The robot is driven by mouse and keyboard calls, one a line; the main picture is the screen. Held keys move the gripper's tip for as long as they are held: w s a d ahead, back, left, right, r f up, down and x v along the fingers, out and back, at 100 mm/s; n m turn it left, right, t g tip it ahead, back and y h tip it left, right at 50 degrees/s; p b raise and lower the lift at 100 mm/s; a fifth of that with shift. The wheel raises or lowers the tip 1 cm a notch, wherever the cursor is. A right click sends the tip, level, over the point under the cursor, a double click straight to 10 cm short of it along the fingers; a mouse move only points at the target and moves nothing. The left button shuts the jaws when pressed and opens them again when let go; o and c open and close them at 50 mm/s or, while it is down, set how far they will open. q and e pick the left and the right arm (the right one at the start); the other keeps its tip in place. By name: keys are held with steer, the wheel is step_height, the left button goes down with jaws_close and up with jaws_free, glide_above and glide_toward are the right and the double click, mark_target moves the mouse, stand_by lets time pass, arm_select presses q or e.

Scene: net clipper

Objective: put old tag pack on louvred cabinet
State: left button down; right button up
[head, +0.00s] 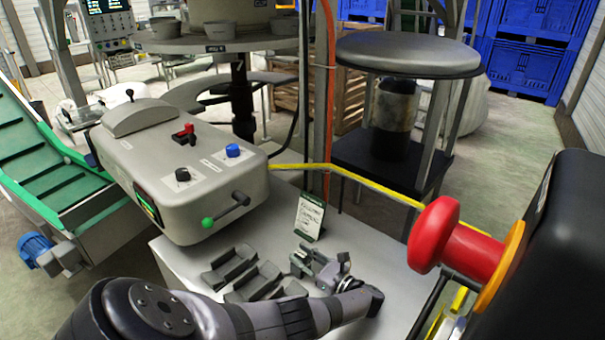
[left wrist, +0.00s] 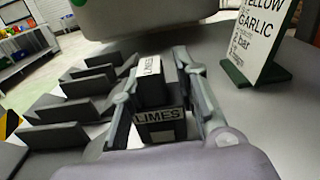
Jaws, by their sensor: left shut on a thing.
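My left gripper (head: 303,262) reaches over the pale grey top (head: 375,250) in the head view. In the left wrist view the left gripper (left wrist: 162,100) is shut on a small dark pack (left wrist: 153,88) with white labels reading "LIMES". The pack sits between the two fingers. I cannot tell whether it touches the surface below. No louvres show, so I cannot tell whether this grey top belongs to the louvred cabinet. My right gripper is not in view.
Dark slotted holders (head: 235,268) lie left of the gripper. A small sign (head: 309,217) stands just behind it. A grey control box (head: 180,165) stands at the back left. A red button (head: 450,240) is at the right. Bare top lies right of the sign.

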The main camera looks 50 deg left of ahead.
arm_select(q)
steer(key=c, duration=1.2)
jaws_free()
steer(key=shift+c, duration=0.2)
steer(key=shift+d, duration=0.1)
steer(key=d, duration=0.4)
steer(key=w+d+b, duration=0.1)
steer(key=d, duration=0.6)
steer(key=shift+w+d+r, duration=0.1)
steer(key=shift+w+d, duration=0.1)
steer(key=shift+d, duration=0.2)
